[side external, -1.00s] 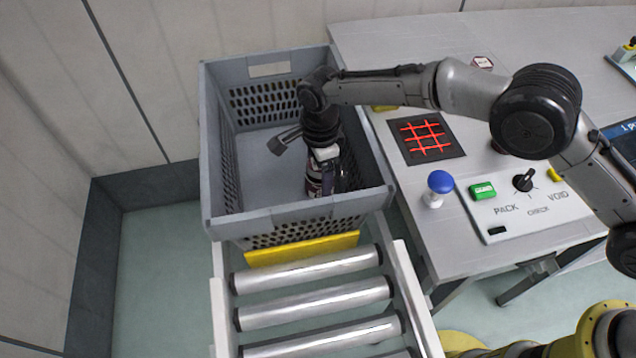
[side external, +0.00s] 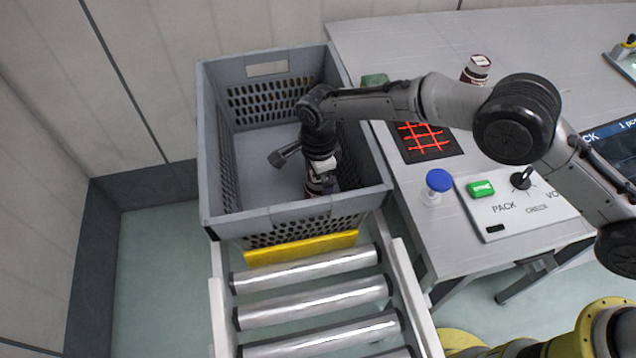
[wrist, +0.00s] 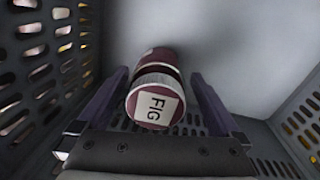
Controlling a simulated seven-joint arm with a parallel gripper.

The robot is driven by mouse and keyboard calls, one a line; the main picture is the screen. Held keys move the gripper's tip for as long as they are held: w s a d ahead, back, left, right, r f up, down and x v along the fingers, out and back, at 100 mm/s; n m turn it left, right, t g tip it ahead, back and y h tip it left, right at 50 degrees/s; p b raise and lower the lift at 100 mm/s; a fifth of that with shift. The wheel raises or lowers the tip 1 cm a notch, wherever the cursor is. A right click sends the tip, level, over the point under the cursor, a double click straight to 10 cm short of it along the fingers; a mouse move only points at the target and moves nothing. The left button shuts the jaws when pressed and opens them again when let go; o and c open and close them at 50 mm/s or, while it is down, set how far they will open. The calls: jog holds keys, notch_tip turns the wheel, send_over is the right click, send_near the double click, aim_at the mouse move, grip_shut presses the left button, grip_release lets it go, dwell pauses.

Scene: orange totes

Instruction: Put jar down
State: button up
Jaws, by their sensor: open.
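A dark red jar (wrist: 160,56) with a white lid label reading "FIG" is inside the grey crate (side external: 292,216), near its front right corner. In the wrist view its lid faces the camera and its body sits between my two fingers. My gripper (wrist: 160,78) is open around the jar, with a visible gap on the right; contact on the left is hard to tell. In the side view my gripper (side external: 322,184) reaches down into the crate and hides most of the jar. The jar's base is hidden in the side view.
The crate's perforated walls stand close around my gripper; its left and back floor is clear. A roller conveyor (side external: 308,302) lies in front. The right-hand table holds another dark jar (side external: 476,70), a green item (side external: 375,80), a blue button (side external: 438,181) and a control panel (side external: 515,205).

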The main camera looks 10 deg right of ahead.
jog(key=shift+r, duration=0.1)
notch_tip(320, 180, up, 12)
jog(key=shift+r, duration=0.1)
dwell(0.4)
dwell(0.4)
